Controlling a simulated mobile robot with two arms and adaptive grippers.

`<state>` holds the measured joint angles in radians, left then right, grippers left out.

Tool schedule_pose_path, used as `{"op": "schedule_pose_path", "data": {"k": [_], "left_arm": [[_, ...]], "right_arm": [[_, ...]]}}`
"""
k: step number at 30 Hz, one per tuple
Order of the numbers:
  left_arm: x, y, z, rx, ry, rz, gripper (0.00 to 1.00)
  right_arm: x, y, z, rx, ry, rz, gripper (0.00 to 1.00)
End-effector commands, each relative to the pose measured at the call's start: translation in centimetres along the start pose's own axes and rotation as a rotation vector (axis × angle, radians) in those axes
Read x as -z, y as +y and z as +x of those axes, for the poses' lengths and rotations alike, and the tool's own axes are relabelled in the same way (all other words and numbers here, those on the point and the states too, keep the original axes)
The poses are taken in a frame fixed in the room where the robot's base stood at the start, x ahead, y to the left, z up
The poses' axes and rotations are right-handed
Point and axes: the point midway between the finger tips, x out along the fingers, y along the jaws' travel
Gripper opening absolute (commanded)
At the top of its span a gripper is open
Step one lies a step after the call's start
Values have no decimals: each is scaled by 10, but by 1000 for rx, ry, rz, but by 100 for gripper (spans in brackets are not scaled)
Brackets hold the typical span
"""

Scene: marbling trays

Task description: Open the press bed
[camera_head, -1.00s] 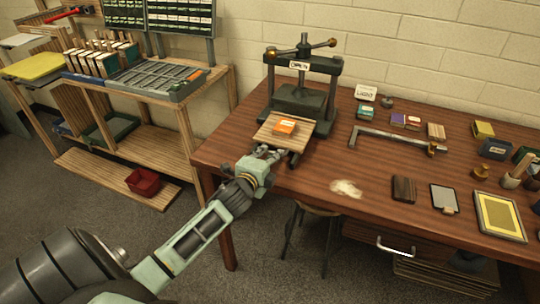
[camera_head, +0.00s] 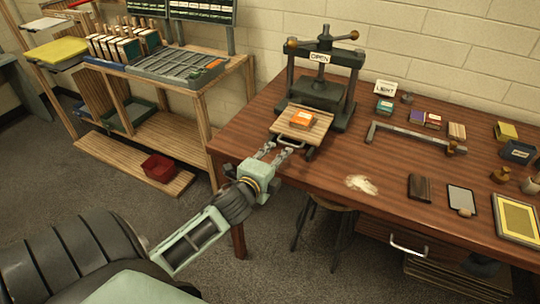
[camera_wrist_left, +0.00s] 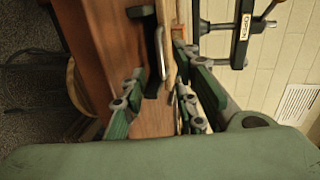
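The press (camera_head: 319,93) stands at the back of the wooden table, with a sign reading OPEN on its upper crossbar. Its bed, a light wooden board (camera_head: 313,135), sticks out at the front with an orange block (camera_head: 302,120) on it. My left gripper (camera_head: 276,154) is open just in front of the bed's front edge. In the left wrist view its two fingers (camera_wrist_left: 158,98) are apart, with a metal handle (camera_wrist_left: 160,52) ahead in the gap between them. I see nothing held. My right gripper is not in view.
An L-shaped metal bar (camera_head: 410,134), small boxes and a dark wooden block (camera_head: 420,187) lie on the table to the right. A pale powdery patch (camera_head: 361,184) lies near the front edge. A shelf with a type tray (camera_head: 180,68) stands to the left.

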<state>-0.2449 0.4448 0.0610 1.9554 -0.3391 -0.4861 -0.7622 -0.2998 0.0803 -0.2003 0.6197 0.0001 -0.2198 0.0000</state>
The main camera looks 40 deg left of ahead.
Motion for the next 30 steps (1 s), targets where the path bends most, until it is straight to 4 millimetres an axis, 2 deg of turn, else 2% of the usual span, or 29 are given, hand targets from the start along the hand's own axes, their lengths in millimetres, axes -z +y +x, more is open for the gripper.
{"op": "schedule_pose_path", "data": {"k": [3,9,28,30], "left_arm": [[0,1,-24,-3,0,-1,28],[0,1,-46,-2,-1,-2,28],[0,0,-50,-1,-1,-2,28],[-1,5,-49,-10,-2,-8,28]], "right_arm": [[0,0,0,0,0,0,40],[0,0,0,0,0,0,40],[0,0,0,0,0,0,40],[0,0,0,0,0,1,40]]}}
